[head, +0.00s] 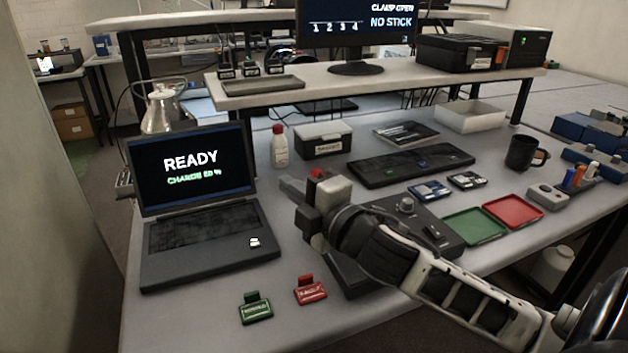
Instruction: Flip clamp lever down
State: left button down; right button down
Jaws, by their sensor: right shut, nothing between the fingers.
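My right arm comes in from the lower right, and its gripper (291,188) is shut and empty above the table, right of the laptop. A black device (428,222) with a round knob lies under and behind my arm, and much of it is hidden. A small red part (317,173) shows just behind the gripper. It may belong to the clamp lever, but I cannot tell, nor whether the gripper touches it. The monitor (357,30) on the shelf reads "CLAMP OPEN" and "NO STICK". My left gripper is not in view.
A laptop (190,165) reading "READY" stands at left. Green (256,308) and red (310,290) tags lie in front. A white bottle (279,147), a box (322,140) and a keyboard (411,165) are behind. Green (474,226) and red (512,211) trays and a mug (522,152) are at right.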

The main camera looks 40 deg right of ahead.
pick_arm(q)
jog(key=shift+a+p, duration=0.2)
jog(key=shift+p, duration=0.15)
pick_arm(e)
jog(key=shift+s+d+f, duration=0.1)
jog(key=shift+s+d, duration=0.05)
jog(key=shift+d, duration=0.85)
jog(key=shift+s+d+f, duration=0.1)
jog(key=shift+s+d, duration=0.05)
jog(key=shift+d, duration=0.8)
